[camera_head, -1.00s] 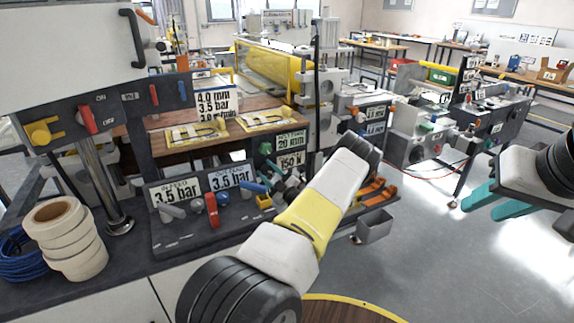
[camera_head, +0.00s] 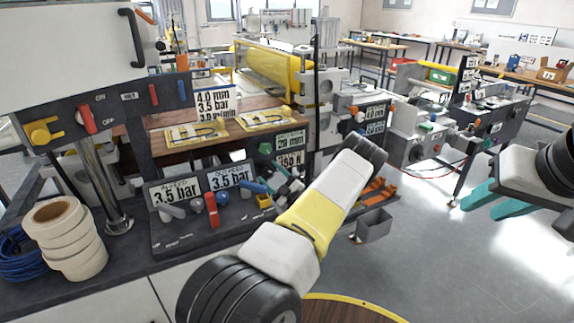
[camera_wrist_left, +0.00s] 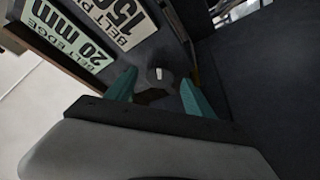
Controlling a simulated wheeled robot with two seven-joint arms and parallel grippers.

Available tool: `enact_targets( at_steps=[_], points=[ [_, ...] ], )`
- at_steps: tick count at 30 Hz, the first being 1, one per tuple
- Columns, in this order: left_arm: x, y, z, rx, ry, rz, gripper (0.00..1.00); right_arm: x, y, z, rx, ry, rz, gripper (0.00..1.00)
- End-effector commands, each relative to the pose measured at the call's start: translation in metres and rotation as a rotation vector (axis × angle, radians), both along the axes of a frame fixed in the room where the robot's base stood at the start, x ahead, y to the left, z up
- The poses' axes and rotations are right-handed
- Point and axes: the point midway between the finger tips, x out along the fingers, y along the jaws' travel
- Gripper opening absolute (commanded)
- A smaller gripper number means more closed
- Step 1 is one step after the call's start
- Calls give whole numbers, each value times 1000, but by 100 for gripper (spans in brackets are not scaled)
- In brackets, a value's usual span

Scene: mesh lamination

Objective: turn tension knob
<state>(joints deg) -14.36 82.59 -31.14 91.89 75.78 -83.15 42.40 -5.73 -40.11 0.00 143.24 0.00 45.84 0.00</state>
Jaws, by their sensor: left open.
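A dark round knob (camera_wrist_left: 158,74) with a white mark sits on the black panel below the belt labels in the left wrist view. The teal fingertips of my left gripper (camera_wrist_left: 157,90) stand apart, one on each side of the knob; I cannot tell whether they touch it. In the head view my left gripper (camera_head: 285,180) is at the machine's front panel, partly hidden by my own arm. The belt display (camera_head: 290,160) reads 20 mm above and about 150 N below. My right gripper (camera_head: 496,200) is at the right edge, its teal fingers apart and empty, over the floor.
A control box (camera_head: 185,232) with levers and pressure displays is left of my left gripper. White tape rolls (camera_head: 70,240) and a blue cable coil (camera_head: 20,255) lie at the left. A small grey bin (camera_head: 373,224) hangs near my left forearm.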

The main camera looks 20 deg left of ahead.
Motion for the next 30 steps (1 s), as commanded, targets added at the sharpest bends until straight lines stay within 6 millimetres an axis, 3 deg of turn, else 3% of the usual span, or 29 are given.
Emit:
enact_targets(
  at_steps=[6,10,26,30],
  points=[
    [-14,-34,-11,-2,2,-3,62,0,0,0,0,0,0,36],
    [-20,-44,-15,-1,0,-1,62,0,0,0,0,0,0,36],
    [-21,-47,-15,-5,1,-1,62,0,0,0,0,0,0,36],
    [-8,-45,-6,-74,21,-13,62,0,0,0,0,0,0,36]
  ],
)
